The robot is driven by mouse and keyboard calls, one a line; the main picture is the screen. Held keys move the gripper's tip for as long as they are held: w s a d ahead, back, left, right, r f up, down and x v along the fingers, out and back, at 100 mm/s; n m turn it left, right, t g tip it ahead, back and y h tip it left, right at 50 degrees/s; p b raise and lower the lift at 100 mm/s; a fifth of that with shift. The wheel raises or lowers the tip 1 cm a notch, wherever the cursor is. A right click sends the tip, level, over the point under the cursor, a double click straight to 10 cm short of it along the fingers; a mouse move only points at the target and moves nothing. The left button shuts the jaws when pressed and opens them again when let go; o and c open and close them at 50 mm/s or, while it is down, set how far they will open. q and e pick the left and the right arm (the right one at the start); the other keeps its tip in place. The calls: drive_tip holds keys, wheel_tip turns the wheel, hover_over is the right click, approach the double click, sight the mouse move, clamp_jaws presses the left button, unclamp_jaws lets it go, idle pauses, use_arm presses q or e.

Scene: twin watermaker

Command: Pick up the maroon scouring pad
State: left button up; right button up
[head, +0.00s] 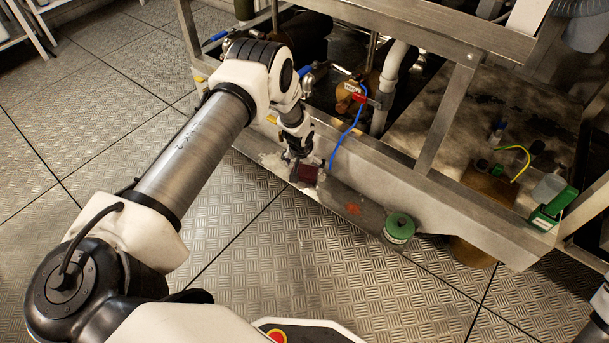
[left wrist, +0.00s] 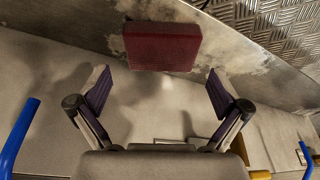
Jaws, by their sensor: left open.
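The maroon scouring pad (head: 309,174) lies on the flat top of the metal frame's front rail (head: 372,212). In the left wrist view, the pad (left wrist: 161,46) is a dark red block at top centre, past the fingertips. My left gripper (head: 300,157) reaches down over the rail right at the pad and partly covers it in the head view. In the left wrist view, the left gripper (left wrist: 158,79) has its fingers wide apart with nothing between them. My right gripper does not show.
A round green-topped can (head: 398,228) stands on the rail to the right. A blue cable (head: 347,136) hangs just right of the gripper. A metal post (head: 448,118) and piping rise behind the rail. The patterned floor (head: 300,255) in front is clear.

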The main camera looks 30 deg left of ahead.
sight(304, 171)
use_arm(q)
drive_tip(key=b+x, duration=0.1)
drive_tip(key=x, duration=0.1)
drive_tip(key=b+x, duration=0.1)
drive_tip(key=x, duration=0.1)
drive_tip(key=shift+s+f+b, duration=0.1)
drive_tip(key=shift+s+b, duration=0.2)
drive_tip(key=shift+b, duration=0.05)
drive_tip(key=shift+w+f, duration=0.15)
drive_tip(key=shift+f, duration=0.1)
drive_tip(key=shift+r, duration=0.3)
drive_tip(key=c, duration=0.8)
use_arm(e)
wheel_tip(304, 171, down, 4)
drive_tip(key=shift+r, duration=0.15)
